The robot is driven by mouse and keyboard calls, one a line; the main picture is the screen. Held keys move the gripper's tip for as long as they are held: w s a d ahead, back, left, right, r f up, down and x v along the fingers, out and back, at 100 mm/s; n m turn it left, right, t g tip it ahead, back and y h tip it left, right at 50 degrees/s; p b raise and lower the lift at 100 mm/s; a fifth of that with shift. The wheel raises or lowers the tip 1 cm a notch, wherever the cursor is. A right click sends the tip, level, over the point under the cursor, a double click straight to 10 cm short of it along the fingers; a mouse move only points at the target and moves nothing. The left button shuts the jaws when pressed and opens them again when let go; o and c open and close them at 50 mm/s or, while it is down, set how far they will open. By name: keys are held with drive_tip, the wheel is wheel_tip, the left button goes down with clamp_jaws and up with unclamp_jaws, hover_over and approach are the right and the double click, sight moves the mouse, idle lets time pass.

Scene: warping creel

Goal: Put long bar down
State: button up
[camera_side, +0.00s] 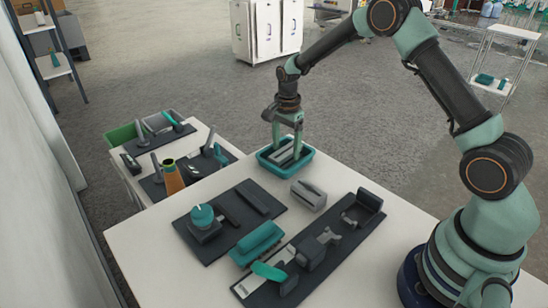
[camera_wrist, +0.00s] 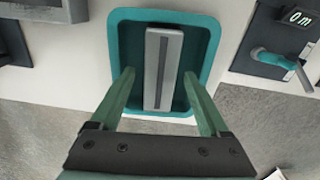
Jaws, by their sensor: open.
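The long bar (camera_wrist: 152,75) is a light grey bar with a dark lengthwise groove. It lies in a teal tray (camera_wrist: 208,52) with a dark inside. The bar also shows in the side view (camera_side: 284,154), in the teal tray (camera_side: 305,165) at the far edge of the white table. My gripper (camera_side: 286,146) is over the tray, pointing down. In the wrist view my gripper (camera_wrist: 161,78) has its two green fingers apart, one on each side of the bar, with gaps between them and the bar.
A grey block (camera_side: 308,195) stands near the tray. A dark mat (camera_side: 229,218) with a teal-knobbed device and a long dark fixture (camera_side: 318,247) lie nearer. A teal block (camera_side: 257,244) lies between them. A second table (camera_side: 200,133) with tools is at left.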

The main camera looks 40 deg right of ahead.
sight(286, 151)
drive_tip(key=s+a+r+n+t, duration=0.1)
drive_tip(key=s+r+n, duration=0.1)
drive_tip(key=r, duration=0.7)
drive_tip(key=s+a+r+n, duration=0.1)
drive_tip(key=s+r+n, duration=0.1)
drive_tip(key=r, duration=0.8)
drive_tip(key=s+a+r+n+t, duration=0.1)
drive_tip(key=s+a+n+t, duration=0.1)
drive_tip(key=s+n, duration=0.4)
drive_tip(key=s+a+r+n+t, duration=0.2)
drive_tip(key=s+n, duration=0.5)
drive_tip(key=s, duration=0.4)
drive_tip(key=shift+t, duration=0.3)
